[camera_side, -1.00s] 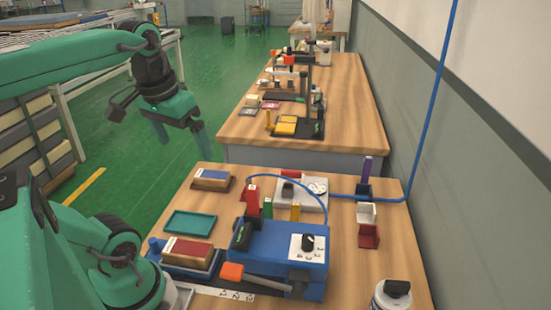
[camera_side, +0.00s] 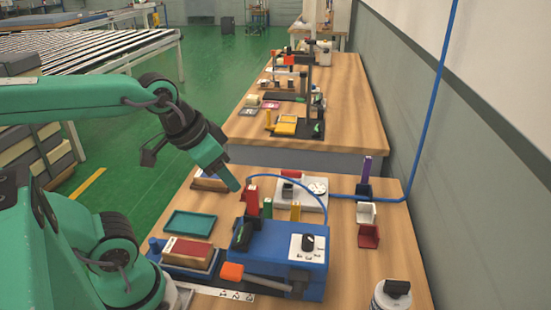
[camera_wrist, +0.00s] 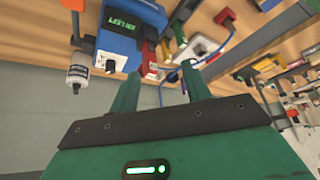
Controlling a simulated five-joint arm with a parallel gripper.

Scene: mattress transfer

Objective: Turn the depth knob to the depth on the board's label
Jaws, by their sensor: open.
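A blue machine (camera_side: 265,245) stands on the near bench. A black knob (camera_side: 308,241) sits on a white dial plate on its right part; the knob also shows in the wrist view (camera_wrist: 111,66). A wooden board with a dark red top (camera_side: 187,251) lies at the machine's left end. A second board (camera_side: 205,184) lies farther back, partly hidden by my gripper. I cannot read a label on either board. My gripper (camera_side: 234,186) is open and empty, above the bench's back left, well away from the knob. Its two fingers show apart in the wrist view (camera_wrist: 160,72).
A teal tray (camera_side: 189,224) lies left of the machine. Red, green and yellow upright blocks (camera_side: 267,208) and a white box with a dial (camera_side: 300,194) stand behind it. Small holders (camera_side: 367,212) line the right side. A blue hose arches over the white box.

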